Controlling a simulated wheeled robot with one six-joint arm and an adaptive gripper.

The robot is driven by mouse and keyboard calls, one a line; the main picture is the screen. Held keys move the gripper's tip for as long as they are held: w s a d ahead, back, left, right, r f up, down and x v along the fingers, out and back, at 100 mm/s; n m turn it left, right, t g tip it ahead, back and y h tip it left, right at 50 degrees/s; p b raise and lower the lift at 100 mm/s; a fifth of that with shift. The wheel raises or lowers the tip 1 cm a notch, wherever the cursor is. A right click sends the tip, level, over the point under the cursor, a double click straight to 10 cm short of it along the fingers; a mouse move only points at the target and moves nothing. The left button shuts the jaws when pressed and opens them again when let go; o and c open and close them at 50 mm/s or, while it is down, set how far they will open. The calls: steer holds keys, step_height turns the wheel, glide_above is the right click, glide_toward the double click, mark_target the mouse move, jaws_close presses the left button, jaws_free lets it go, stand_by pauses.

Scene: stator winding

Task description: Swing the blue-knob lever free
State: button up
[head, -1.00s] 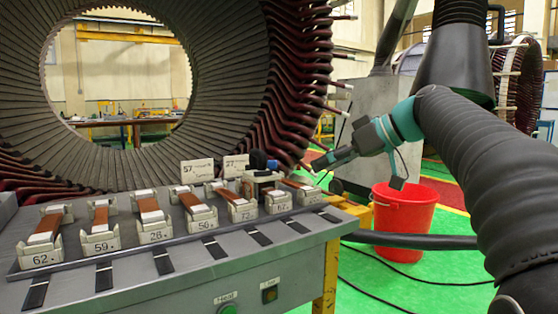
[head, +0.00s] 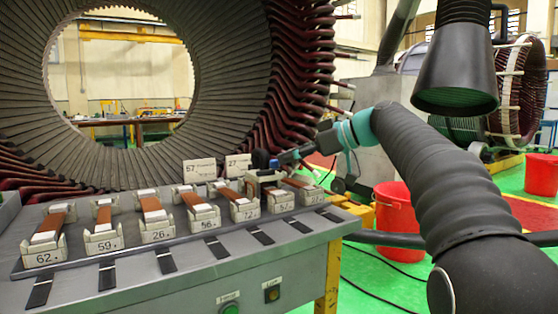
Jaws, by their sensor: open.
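The blue knob (head: 274,163) stands at the top of a small dark lever frame (head: 262,178) near the right end of the bench, over one of the numbered coil holders. My gripper (head: 282,159) has its fingertips right at the blue knob, reaching in from the right. It is open, with the fingers pointing left. Whether the fingers touch the knob or straddle it cannot be told at this size. The lower part of the lever is partly hidden among the holders.
A grey bench (head: 180,283) carries a row of numbered holders with copper-brown bars. Two white number cards (head: 199,171) stand behind them. The large stator ring (head: 225,95) rises at the back. A red bucket (head: 393,215) stands right of the bench. A black extraction hood (head: 456,75) hangs above my arm.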

steer(key=shift+x, duration=1.9)
steer(key=shift+c, duration=0.2)
jaws_close()
